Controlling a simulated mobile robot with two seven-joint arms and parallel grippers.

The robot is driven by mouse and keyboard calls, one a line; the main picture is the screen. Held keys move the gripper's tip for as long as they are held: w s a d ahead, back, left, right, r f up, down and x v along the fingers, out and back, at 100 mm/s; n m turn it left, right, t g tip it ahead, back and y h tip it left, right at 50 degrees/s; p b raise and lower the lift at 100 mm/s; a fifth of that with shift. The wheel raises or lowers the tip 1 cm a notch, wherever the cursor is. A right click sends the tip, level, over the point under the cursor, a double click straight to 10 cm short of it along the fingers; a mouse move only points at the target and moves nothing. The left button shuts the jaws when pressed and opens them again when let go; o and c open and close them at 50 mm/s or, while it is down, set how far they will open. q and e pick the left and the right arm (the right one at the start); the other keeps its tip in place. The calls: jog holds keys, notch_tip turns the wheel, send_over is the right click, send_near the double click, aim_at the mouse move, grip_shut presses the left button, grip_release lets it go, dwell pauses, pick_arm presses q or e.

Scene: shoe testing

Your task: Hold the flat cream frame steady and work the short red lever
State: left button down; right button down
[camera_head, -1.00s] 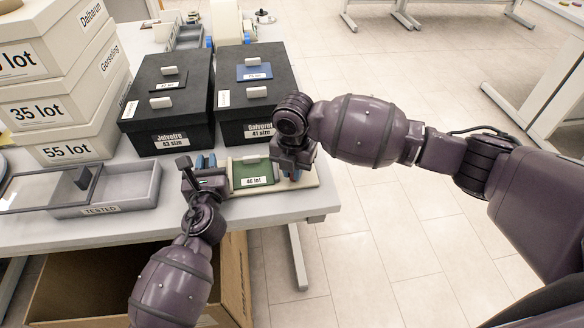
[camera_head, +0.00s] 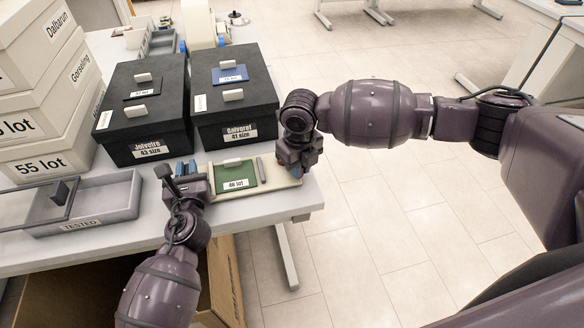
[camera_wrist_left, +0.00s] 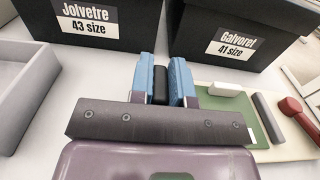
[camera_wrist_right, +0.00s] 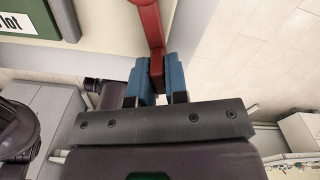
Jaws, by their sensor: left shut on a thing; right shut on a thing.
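The flat cream frame (camera_head: 273,181) lies at the table's front right corner, with a green panel (camera_head: 233,176) labelled "46 lot" and a grey bar (camera_head: 261,170) on it. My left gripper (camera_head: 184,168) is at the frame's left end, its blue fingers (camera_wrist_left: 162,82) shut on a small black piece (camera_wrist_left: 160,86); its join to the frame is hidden. The short red lever (camera_wrist_right: 149,28) runs between the blue fingers of my right gripper (camera_wrist_right: 156,80), which is shut on it at the frame's right end. The lever's pivot end (camera_wrist_left: 290,106) shows in the left wrist view.
Two black shoe boxes (camera_head: 146,148) (camera_head: 240,132) stand behind the frame. A grey tray (camera_head: 110,205) marked "TESTED" lies left, with white boxes (camera_head: 40,165) stacked behind it. The table edge is close in front and right; an open carton (camera_head: 225,280) stands below.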

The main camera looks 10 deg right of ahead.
jog(key=shift+w+d+n, duration=0.35)
jog(key=shift+d+n, duration=0.15)
jog(key=shift+n, duration=0.45)
jog(key=shift+w+d+n, duration=0.3)
jog(key=shift+d+n, duration=0.2)
jog(key=shift+n, duration=0.45)
jog(key=c, duration=1.1)
grip_release()
notch_tip(320, 180, up, 12)
jog(key=shift+r, duration=0.1)
